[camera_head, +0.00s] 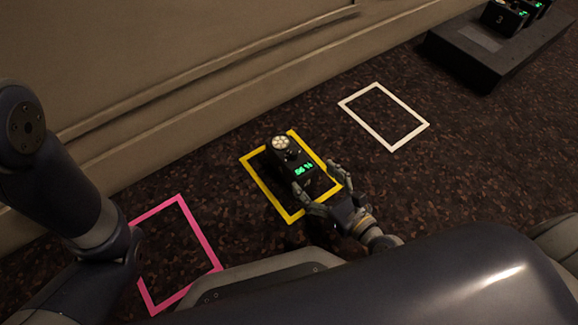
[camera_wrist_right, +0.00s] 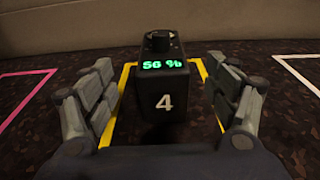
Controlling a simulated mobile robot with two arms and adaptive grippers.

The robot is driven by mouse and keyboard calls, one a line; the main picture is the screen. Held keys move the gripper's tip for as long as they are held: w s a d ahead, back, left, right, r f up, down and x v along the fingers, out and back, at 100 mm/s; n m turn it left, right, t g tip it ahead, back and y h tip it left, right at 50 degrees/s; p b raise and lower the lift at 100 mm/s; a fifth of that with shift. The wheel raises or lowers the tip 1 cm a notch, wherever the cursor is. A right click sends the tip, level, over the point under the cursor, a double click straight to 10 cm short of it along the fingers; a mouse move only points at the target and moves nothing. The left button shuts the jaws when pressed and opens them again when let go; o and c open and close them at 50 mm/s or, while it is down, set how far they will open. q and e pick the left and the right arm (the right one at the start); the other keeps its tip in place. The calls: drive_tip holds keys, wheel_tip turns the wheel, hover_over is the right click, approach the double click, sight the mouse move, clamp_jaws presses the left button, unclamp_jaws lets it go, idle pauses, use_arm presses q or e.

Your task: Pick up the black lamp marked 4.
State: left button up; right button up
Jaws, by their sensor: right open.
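The black lamp marked 4 (camera_head: 285,155) stands on the carpet inside the yellow frame (camera_head: 258,186), with a pale round head on top and a green display. In the right wrist view the lamp (camera_wrist_right: 161,92) stands upright, straight ahead, its white 4 and a green percent readout facing me. My right gripper (camera_head: 320,187) is open at the lamp's near side. In the right wrist view its fingers (camera_wrist_right: 162,105) are spread left and right of the lamp, with gaps on both sides. My left arm is at the left edge; its gripper is not visible.
A pink frame (camera_head: 208,244) lies at lower left and an empty white frame (camera_head: 416,135) at upper right. A dark platform (camera_head: 480,68) at top right bears other black lamps, one marked 3 (camera_head: 500,18). A beige wall (camera_head: 180,60) runs behind.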

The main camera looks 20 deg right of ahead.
sight(297, 160)
drive_tip(key=b+x, duration=0.1)
drive_tip(key=x, duration=0.8)
drive_tip(key=shift+w+b, duration=0.3)
drive_tip(key=shift+w, duration=0.05)
drive_tip(key=shift+d, duration=0.1)
drive_tip(key=c, duration=1.8)
drive_tip(key=shift+r, duration=0.2)
clamp_jaws()
